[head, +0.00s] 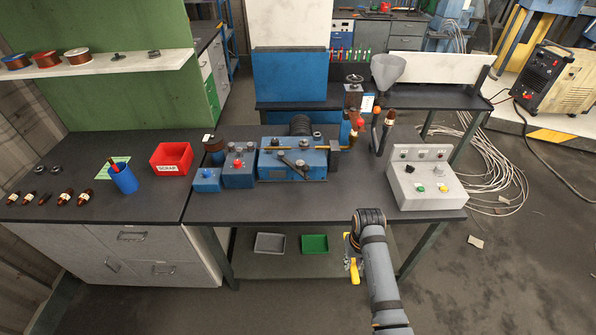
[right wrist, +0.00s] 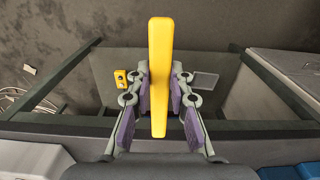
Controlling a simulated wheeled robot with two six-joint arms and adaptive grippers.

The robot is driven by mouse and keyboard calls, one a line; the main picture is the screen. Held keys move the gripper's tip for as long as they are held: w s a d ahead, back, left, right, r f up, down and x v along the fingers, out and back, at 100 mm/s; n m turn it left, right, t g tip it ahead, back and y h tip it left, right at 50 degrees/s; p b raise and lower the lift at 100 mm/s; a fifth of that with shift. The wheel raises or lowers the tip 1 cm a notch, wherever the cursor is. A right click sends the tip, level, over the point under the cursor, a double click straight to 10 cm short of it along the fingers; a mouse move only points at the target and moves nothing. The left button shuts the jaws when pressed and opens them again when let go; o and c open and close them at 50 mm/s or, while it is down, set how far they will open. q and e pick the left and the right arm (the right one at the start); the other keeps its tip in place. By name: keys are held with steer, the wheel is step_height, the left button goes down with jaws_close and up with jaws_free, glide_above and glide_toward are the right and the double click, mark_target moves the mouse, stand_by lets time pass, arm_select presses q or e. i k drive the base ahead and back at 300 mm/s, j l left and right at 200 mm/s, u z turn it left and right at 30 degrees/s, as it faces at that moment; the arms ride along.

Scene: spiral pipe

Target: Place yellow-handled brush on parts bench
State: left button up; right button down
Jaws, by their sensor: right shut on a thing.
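My right gripper (head: 352,252) is in front of the middle bench's front edge, partly hidden by my own arm. It is shut on the yellow-handled brush (head: 354,272), whose yellow end hangs low beside my wrist. In the right wrist view the yellow handle (right wrist: 160,50) lies lengthwise between the purple finger pads of the gripper (right wrist: 162,97); the bristles cannot be made out. Two dark-topped benches show: a left one (head: 135,205) with drawers and a middle one (head: 290,205) with a blue machine. I cannot tell which is the parts bench. My left gripper is not in view.
The left bench holds a red scrap bin (head: 171,158), a blue cup (head: 124,179) and several small bottles. A control box (head: 426,178) stands on the middle bench's right end. Grey (head: 269,243) and green (head: 314,243) trays lie below. The middle bench's front strip is clear.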

mark_target(113, 183)
steer(key=j, duration=0.7)
steer(key=i+j+u, duration=0.1)
steer(key=j, duration=1.25)
steer(key=i+j+u, duration=0.1)
steer(key=j, duration=0.55)
